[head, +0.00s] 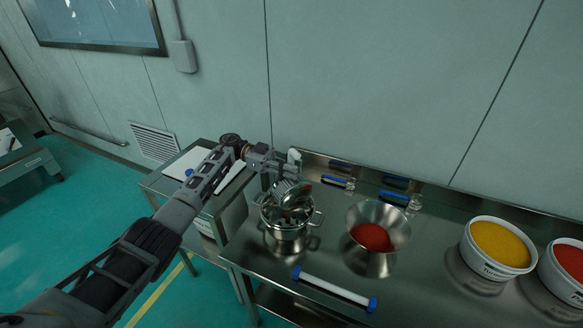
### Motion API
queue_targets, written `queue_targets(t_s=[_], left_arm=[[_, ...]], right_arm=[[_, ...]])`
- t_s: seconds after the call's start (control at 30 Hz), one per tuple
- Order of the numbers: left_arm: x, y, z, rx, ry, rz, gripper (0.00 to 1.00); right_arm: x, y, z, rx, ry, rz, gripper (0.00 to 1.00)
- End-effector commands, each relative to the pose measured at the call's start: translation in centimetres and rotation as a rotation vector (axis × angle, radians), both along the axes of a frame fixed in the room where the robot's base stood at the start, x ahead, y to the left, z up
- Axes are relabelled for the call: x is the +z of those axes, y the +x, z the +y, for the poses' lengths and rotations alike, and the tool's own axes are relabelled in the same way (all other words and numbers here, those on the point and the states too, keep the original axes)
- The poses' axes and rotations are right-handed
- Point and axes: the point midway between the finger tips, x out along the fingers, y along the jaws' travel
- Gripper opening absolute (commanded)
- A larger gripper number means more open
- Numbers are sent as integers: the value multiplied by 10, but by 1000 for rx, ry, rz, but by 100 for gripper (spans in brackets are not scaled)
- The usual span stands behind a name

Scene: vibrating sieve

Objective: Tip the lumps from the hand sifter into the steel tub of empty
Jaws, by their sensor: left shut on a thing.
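My left gripper (284,166) reaches in from the left and is shut on the hand sifter (293,192), a shiny metal cup. The sifter is strongly tilted, right above the mouth of the steel tub (286,239), a round pot with side handles on the steel table. The sifter covers part of the tub's opening. Small dark bits show around the tub's mouth, but I cannot tell whether they are lumps in the tub or in the sifter. My right gripper is out of view.
A flared steel bowl (393,215) with red powder stands right of the tub. A white tube with blue ends (335,289) lies in front. White tubs of yellow (481,266) and red powder (553,271) stand farther right. Small blue-marked items lie behind, near the wall.

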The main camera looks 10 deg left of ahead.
Motion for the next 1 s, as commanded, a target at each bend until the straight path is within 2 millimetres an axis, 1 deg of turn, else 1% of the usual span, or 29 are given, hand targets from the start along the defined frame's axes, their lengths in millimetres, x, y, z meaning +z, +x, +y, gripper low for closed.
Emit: queue_targets(t_s=[0.33, 0.7, 1.0], left_arm=[[2, -3, -3, -1, 17, -21, 0], [3, -16, -13, -1, 83, -107, 0], [3, -29, -23, 0, 152, -198, 0]], right_arm=[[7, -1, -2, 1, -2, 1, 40], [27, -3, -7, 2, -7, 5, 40], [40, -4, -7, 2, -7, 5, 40]])
